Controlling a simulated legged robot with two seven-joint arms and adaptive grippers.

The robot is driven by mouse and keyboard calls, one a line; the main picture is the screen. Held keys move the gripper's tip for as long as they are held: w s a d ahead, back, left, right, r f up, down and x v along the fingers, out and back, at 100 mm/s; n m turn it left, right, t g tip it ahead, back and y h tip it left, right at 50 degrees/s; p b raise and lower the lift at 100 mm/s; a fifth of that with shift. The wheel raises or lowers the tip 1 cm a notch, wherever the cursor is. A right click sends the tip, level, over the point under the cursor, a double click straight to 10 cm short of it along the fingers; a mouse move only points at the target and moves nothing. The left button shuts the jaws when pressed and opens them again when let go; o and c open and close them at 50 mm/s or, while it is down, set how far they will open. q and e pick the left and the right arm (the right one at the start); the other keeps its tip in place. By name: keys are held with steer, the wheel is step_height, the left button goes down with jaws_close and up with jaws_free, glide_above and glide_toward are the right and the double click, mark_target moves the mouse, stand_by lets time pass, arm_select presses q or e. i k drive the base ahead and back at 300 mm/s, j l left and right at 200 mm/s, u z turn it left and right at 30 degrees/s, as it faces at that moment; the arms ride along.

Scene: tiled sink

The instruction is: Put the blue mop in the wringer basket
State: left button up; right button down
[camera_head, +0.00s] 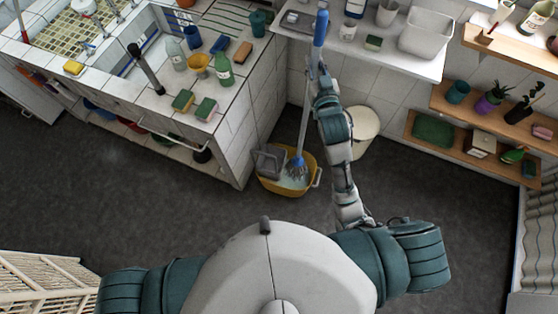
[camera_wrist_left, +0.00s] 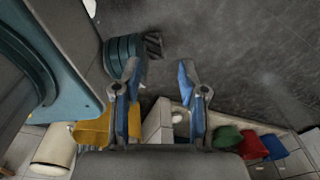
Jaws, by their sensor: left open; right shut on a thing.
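The blue mop has a blue grip (camera_head: 320,30), a pale shaft and a blue head (camera_head: 296,166). It stands nearly upright, its head low in the yellow bucket (camera_head: 272,187), to the right of the grey wringer basket (camera_head: 268,158). The head appears beside the basket, not inside it. My right gripper (camera_head: 316,76) is shut on the mop's shaft below the blue grip; its fingertips are small and hard to make out. My left gripper (camera_wrist_left: 160,82) is open and empty in the left wrist view, with floor beyond its fingers.
A white bin (camera_head: 364,128) stands right of the bucket, beyond my right arm. The tiled sink counter (camera_head: 140,105) with bottles and sponges is on the left. Wooden shelves (camera_head: 490,110) hang at the right. A white rack (camera_head: 45,285) stands at lower left. Dark floor nearby is clear.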

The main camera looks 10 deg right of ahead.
mark_target(273, 169)
steer(key=i+j+z, duration=0.3)
steer(key=j+z, duration=0.15)
steer(key=j, duration=0.2)
steer(key=i+j+z, duration=0.2)
steer(key=j, duration=0.15)
steer(key=j+z, duration=0.25)
steer(key=j, duration=0.35)
steer(key=j+z, duration=0.25)
steer(key=j, duration=0.3)
